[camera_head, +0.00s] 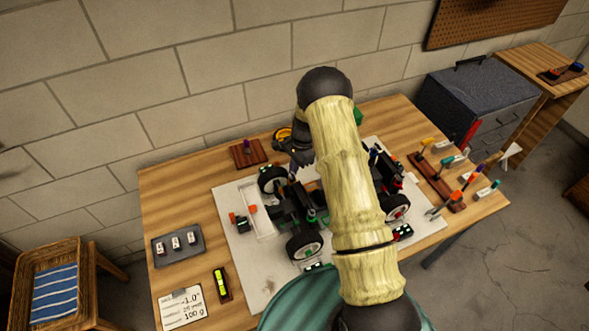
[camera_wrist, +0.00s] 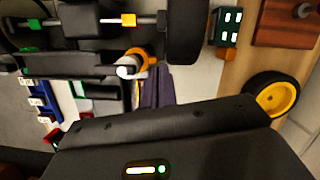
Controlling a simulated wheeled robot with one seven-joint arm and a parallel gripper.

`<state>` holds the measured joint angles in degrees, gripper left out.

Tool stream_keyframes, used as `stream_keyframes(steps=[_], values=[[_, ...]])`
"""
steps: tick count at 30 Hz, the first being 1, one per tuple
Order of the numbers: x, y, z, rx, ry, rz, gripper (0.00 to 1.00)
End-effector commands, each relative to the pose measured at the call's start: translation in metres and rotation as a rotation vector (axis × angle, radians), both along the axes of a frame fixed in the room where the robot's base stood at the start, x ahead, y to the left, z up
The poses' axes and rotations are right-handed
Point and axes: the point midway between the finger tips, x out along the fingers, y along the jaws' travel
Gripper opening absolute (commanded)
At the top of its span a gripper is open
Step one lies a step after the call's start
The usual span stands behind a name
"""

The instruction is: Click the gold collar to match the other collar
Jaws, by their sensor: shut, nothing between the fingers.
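The racecar is in the head view, on a white mat, with its middle hidden behind my arm; a front wheel (camera_head: 304,246) shows. In the wrist view, a gold-orange collar (camera_wrist: 146,54) sits around a shaft end beside a white round cap (camera_wrist: 127,68). My gripper (camera_wrist: 154,78) is shut and empty, its dark fingertips just below the collar; I cannot tell whether they touch it. In the head view my gripper (camera_head: 302,160) is at the car's far side. I cannot make out the matching collar for sure.
A loose yellow-rimmed wheel (camera_wrist: 275,95) lies close to my gripper's right. A dark tire (camera_wrist: 184,30) stands just above right. On the table are a grey tray (camera_head: 178,246), a note card (camera_head: 184,309), a yellow level (camera_head: 221,284) and a tool rack (camera_head: 437,182).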

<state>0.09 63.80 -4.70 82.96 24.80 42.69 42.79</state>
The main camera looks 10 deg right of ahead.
Motion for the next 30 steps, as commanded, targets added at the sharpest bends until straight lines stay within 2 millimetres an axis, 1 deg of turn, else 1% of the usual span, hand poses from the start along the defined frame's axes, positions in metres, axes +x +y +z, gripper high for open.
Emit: stream_keyframes(steps=[14,30], values=[[0.002,0.007,-0.001,0.001,0.001,0.165,0.00],[0.002,0.016,-0.001,0.000,0.001,0.443,0.00]])
